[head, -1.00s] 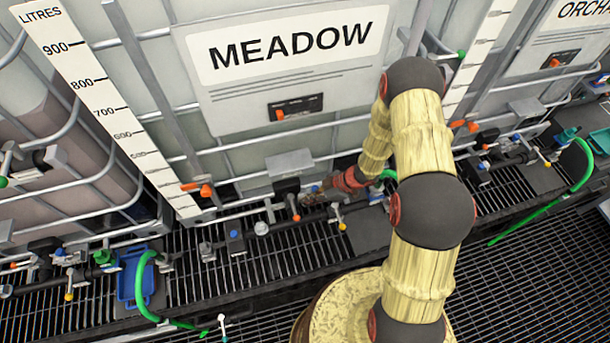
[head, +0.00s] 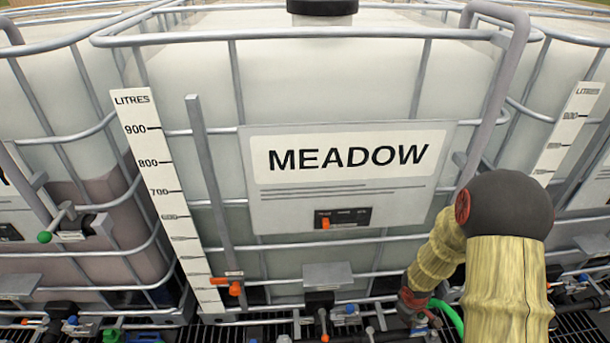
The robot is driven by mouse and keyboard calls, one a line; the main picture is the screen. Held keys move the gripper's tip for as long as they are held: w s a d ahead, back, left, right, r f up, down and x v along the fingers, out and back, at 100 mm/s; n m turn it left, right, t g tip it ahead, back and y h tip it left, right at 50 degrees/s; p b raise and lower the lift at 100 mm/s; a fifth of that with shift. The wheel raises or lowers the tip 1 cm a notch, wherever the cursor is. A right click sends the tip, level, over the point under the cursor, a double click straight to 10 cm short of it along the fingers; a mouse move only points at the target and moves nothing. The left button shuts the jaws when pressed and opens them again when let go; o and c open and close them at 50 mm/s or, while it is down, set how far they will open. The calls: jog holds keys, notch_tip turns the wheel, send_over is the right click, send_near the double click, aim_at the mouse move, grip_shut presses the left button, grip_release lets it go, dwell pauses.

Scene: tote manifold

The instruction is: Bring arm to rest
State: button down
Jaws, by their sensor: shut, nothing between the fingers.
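My arm comes up from the lower right and bends at a dark joint. Its forearm runs down and left to a red and dark wrist. My gripper (head: 428,319) is small, low in the picture beside a green hose, and its fingers are hard to make out. It is shut with nothing held. It is in front of the lower right part of the MEADOW tank (head: 340,95), to the right of a dark outlet valve (head: 319,302) with an orange handle. The gap between the gripper and nearby pipework cannot be judged.
A metal cage surrounds the tank, with a litre scale (head: 165,200) on its left. An orange handle (head: 235,288) is near the scale's foot. Neighbouring tanks stand left and right. A green hose (head: 447,315) and pipe fittings run along the grating at the bottom edge.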

jog(key=s+a+r+m+g+b, duration=0.1)
jog(key=s+a+r+m+b, duration=0.3)
jog(key=s+r+b, duration=0.55)
jog(key=s+a+m+t+y+b, duration=0.2)
jog(key=s+a+t+b, duration=0.3)
jog(key=b, duration=1.4)
jog(key=s+a+m, duration=0.1)
jog(key=s+a, duration=0.2)
jog(key=a, duration=0.1)
jog(key=shift+s+a+r+b, duration=0.15)
jog(key=shift+a+r+b, duration=0.25)
